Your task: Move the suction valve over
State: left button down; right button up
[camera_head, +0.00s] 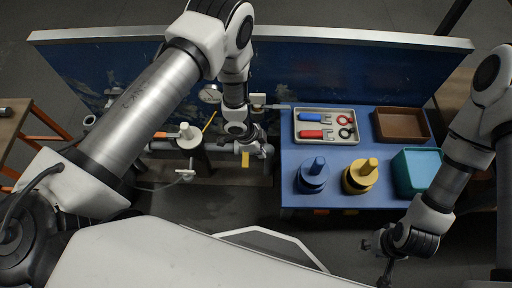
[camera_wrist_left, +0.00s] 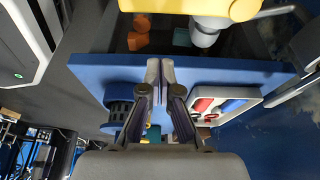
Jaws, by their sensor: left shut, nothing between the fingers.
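My left gripper (camera_head: 264,152) is at the left edge of the blue table, by the right end of the pipework. Its fingers (camera_wrist_left: 160,68) are shut with nothing between them, pointing over the table edge in the left wrist view. White valve-like fittings (camera_head: 187,132) sit on the pipework left of it; I cannot tell which part is the suction valve. A blue valve-like body (camera_head: 312,175) and a yellow one (camera_head: 361,176) stand on the blue table. My right gripper (camera_head: 376,248) hangs in front of the table at the right; its fingers are too small to read.
The blue table (camera_head: 300,142) also holds a tool tray (camera_head: 327,137), a brown bin (camera_head: 402,124) and a teal bin (camera_head: 417,172). A blue panel (camera_head: 340,75) stands behind. A pressure gauge (camera_head: 210,94) is above the pipework. A wooden table (camera_head: 10,122) is at far left.

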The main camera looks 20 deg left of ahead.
pick_arm(q)
jog(key=a+f, duration=0.1)
jog(key=s+a+f, duration=0.1)
jog(key=a+f, duration=0.1)
jog(key=shift+b, duration=0.4)
jog(key=shift+r, duration=0.1)
